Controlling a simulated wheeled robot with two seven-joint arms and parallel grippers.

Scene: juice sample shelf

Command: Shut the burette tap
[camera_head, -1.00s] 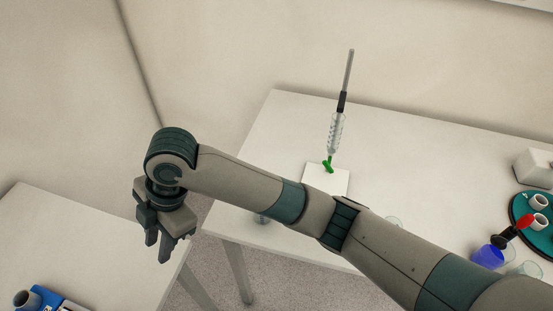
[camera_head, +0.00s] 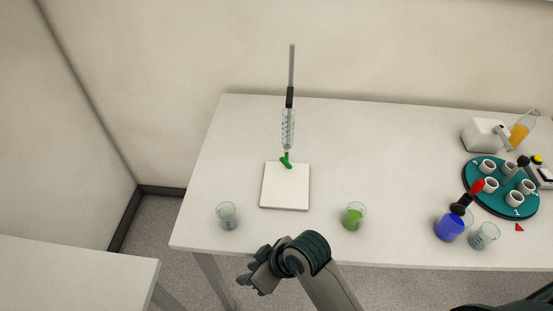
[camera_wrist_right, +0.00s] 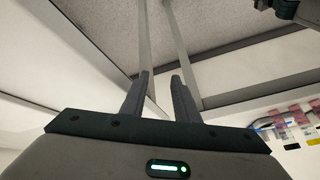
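The burette (camera_head: 288,130) stands upright at the back of the white table, a clear graduated tube with a dark clamp above it. Its green tap (camera_head: 287,161) is at the lower end, above a white square base plate (camera_head: 285,187). The tap handle looks slanted, but I cannot tell its exact setting. My right gripper (camera_head: 253,283) is in front of the table's front edge, well short of the tap. In the right wrist view its two fingers (camera_wrist_right: 160,88) are apart with nothing between them.
An empty beaker (camera_head: 227,215) and a beaker of green liquid (camera_head: 354,215) flank the plate's front. To the right are a blue-filled beaker (camera_head: 450,227), a clear beaker (camera_head: 484,236) and a teal round tray (camera_head: 471,180) with several white cups. Another white table (camera_head: 75,275) is at lower left.

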